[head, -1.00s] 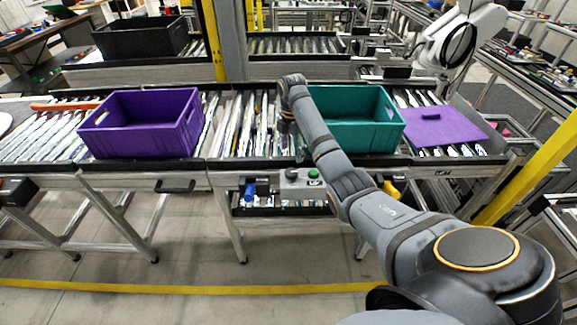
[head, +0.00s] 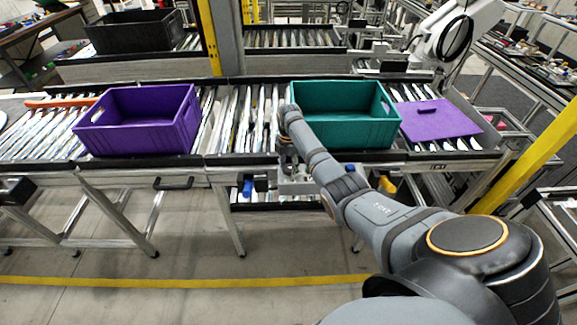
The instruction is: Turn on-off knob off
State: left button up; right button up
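A small light-grey control box (head: 297,188) is fixed at the front of the conveyor, below its rail, in the middle of the head view. The on-off knob on its top is hidden behind my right gripper and wrist. My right gripper (head: 287,166) points down at the left part of the box, right over it. It is small and partly hidden by the wrist, so I cannot tell whether the fingers are open or touch the knob. My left gripper is not in view.
A teal crate (head: 348,134) stands on the rollers just behind my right arm. A purple crate (head: 135,138) stands further left and a purple lid (head: 440,122) lies at the right. A yellow post (head: 540,155) rises at the right. The floor in front is clear.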

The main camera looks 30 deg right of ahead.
jog(key=c, duration=0.5)
jog(key=shift+c, duration=0.9)
jog(key=shift+r+m+p, duration=0.2)
jog(key=shift+m+p, duration=0.7)
jog(key=shift+m, duration=0.4)
jog(key=m+p, duration=0.1)
jog(key=m, duration=0.2)
jog(key=shift+w+m+p, duration=0.1)
jog(key=shift+m+p, duration=0.2)
jog(key=m+p, duration=0.1)
jog(key=m, duration=0.4)
jog(key=shift+f+p, duration=0.1)
jog(key=shift+p, duration=0.2)
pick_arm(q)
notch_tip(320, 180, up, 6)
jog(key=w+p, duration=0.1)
pick_arm(e)
jog(key=m, duration=0.6)
jog(key=shift+d, duration=0.1)
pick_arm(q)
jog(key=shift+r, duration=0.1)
pick_arm(e)
jog(key=shift+m, duration=0.5)
